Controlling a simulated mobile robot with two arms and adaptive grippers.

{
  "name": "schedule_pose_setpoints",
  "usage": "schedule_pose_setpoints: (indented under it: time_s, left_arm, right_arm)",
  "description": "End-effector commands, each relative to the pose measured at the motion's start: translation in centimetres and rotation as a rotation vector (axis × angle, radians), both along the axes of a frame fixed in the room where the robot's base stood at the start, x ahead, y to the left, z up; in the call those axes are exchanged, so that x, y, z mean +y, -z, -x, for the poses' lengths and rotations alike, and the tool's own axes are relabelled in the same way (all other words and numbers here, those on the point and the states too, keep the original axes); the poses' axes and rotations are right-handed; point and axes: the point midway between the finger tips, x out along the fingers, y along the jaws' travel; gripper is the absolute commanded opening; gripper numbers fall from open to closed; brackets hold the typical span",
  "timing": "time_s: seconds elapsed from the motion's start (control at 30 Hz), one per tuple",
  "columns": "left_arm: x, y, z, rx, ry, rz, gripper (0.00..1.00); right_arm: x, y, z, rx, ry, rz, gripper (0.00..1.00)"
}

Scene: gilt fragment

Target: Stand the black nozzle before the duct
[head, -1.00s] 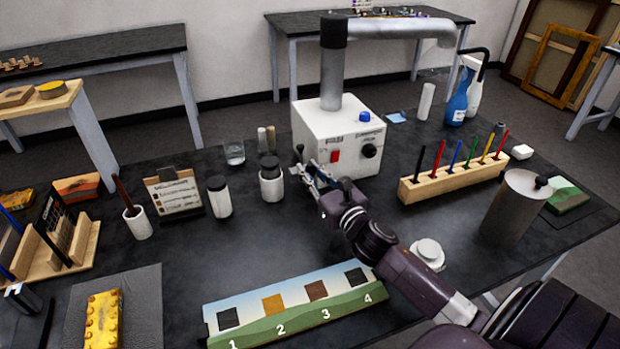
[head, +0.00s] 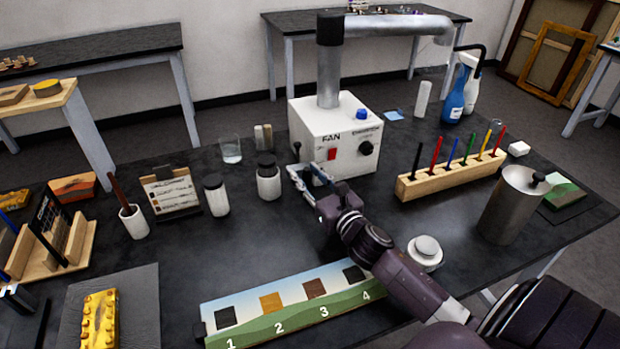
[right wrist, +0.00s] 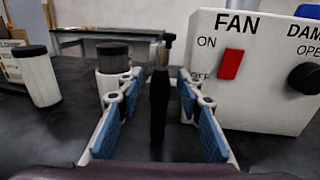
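The black nozzle (right wrist: 158,108) shows in the right wrist view as a narrow dark upright piece with a small knob at its top. In the head view its dark tip (head: 297,149) shows before the left front of the fan box; its lower part is hidden by the gripper. My right gripper (head: 308,174) is open. In the right wrist view its blue-padded fingers (right wrist: 160,128) stand on either side of the nozzle, with a gap at each side. The duct (head: 329,75) is a grey pipe with a black collar, rising from the fan box (head: 345,133). My left gripper is not in view.
Black-lidded white jars (head: 268,181) (head: 216,198) stand left of my right gripper. A wooden rack of colored sticks (head: 450,178) and a metal canister (head: 508,212) are at the right. A numbered board (head: 290,311) lies in front. The table between jars and board is clear.

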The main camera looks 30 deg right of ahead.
Motion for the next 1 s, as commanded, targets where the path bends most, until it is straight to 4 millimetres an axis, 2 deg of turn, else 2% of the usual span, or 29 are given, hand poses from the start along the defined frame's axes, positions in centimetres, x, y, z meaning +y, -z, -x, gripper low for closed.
schedule_pose_setpoints:
  time_s: [0.07, 0.17, 0.5, 0.7, 1.0]
  left_arm:
    - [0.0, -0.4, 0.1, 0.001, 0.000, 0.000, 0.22]
    - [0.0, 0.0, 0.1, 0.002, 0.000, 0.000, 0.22]
    - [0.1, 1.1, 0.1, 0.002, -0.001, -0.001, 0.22]
    - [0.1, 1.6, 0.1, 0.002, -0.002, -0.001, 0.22]
    - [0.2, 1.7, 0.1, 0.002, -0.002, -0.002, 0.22]
  right_arm:
    - [0.0, -0.6, 0.0, -0.001, 0.000, 0.000, 0.34]
    - [0.1, -0.1, 1.1, 0.002, -0.001, 0.000, 0.34]
    - [0.6, 0.0, 7.6, 0.003, 0.000, 0.000, 0.34]
    - [0.8, -0.1, 10.5, 0.001, 0.000, -0.001, 0.34]
    - [0.9, -0.3, 12.0, -0.001, 0.000, 0.000, 0.34]
